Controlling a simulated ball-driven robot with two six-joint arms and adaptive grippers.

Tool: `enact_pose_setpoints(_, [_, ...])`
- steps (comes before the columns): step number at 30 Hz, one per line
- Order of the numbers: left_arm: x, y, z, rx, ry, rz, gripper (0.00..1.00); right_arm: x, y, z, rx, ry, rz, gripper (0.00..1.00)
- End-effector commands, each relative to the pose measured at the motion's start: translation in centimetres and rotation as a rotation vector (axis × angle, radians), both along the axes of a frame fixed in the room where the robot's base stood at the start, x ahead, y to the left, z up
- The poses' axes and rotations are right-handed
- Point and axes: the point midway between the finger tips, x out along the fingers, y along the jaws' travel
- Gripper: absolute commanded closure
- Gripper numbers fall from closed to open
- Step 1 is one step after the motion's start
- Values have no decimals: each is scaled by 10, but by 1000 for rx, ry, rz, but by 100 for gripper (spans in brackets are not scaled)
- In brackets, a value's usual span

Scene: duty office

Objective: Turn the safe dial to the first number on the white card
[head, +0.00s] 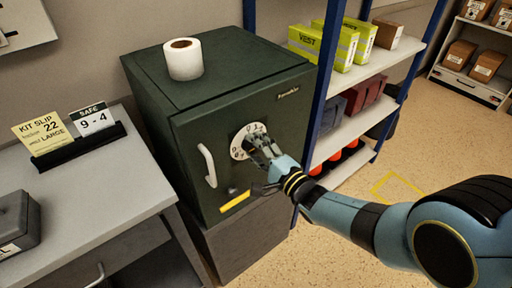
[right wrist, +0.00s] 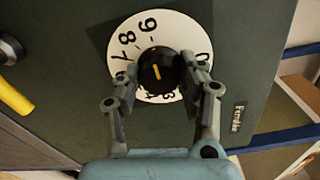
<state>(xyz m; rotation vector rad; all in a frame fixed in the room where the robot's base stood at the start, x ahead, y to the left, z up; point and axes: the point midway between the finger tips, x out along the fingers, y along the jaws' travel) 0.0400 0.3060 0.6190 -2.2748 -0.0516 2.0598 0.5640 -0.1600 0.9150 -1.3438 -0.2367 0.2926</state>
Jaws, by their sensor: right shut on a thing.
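The white card (head: 95,120), headed SAFE, reads 9 - 4 and stands in a black holder on the desk at left. The dark green safe (head: 190,125) has a round white number dial (head: 238,148) on its door. In the right wrist view the dial plate (right wrist: 178,28) shows 9 at the top, 8 and 7 to the left, and 0 at the right. Its black knob (right wrist: 158,84) carries a short yellow mark, nearly vertical; I cannot tell which end points. My right gripper (head: 262,147) is shut on the knob, one finger on each side. My left gripper is not in view.
A white door handle (head: 208,165) is left of the dial. A paper roll (head: 184,60) stands on the safe. A yellow KIT SLIP card (head: 45,131) is beside the white card. Shelves with blue posts (head: 322,95) stand close right of the safe. Open floor lies at right.

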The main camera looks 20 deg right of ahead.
Motion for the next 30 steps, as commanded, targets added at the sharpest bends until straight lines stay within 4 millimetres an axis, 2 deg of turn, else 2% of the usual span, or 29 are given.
enact_pose_setpoints(3, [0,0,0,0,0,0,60,-1,1,-2,1,4,1,92])
enact_pose_setpoints(4, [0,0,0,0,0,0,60,-1,1,-2,1,4,1,59])
enact_pose_setpoints(9, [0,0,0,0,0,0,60,-1,1,-1,0,3,1,36])
enact_pose_setpoints(17, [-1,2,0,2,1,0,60,-1,0,-1,0,1,0,36])
enact_pose_setpoints(22, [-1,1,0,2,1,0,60,-8,-3,-2,0,1,0,36])
enact_pose_setpoints(26, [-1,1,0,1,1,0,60,-21,-7,-2,-1,1,0,36])
enact_pose_setpoints(30, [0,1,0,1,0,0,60,-47,-16,-2,-2,2,-1,36])
